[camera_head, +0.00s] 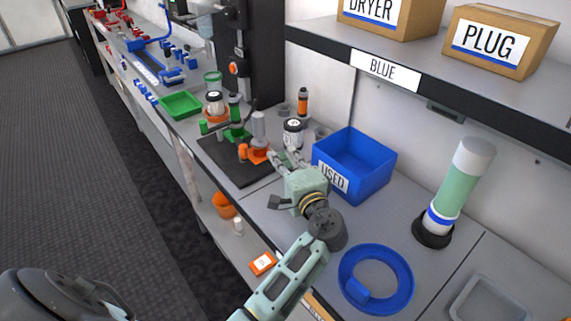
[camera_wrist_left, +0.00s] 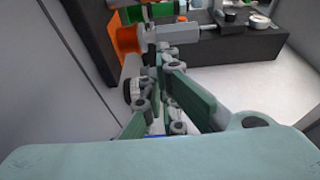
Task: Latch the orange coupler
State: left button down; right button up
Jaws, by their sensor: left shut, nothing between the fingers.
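The orange coupler (camera_head: 256,155) sits on the dark mat, with a grey cylinder (camera_head: 258,126) standing upright above it. In the left wrist view, an orange part (camera_wrist_left: 128,40) shows at upper left, with a grey cylindrical body (camera_wrist_left: 176,32) running to the right from it. My left gripper (camera_head: 281,156) is just right of the coupler in the head view, its fingers pointing toward it. In the left wrist view its fingers (camera_wrist_left: 165,58) are shut and empty, close to the grey body. I cannot tell whether they touch it. The coupler's latch state is too small to tell. My right gripper is not in view.
A white jar with a dark lid (camera_head: 292,130) stands behind the left gripper, and the blue USED bin (camera_head: 372,175) is to its right. Green coupler parts (camera_head: 237,133) are beyond the orange coupler. A shelf (camera_head: 440,85) overhangs the back. A blue ring (camera_head: 402,290) lies nearer on the bench.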

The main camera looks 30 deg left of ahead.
pick_arm(q)
jog(key=x, duration=0.6)
jog(key=shift+b, duration=0.3)
jog(key=s+p, duration=0.2)
jog(key=s, duration=0.1)
jog(key=shift+s+a+r, duration=0.1)
jog(key=shift+s+a, duration=0.2)
jog(key=shift+a, duration=0.05)
jog(key=shift+s, duration=0.25)
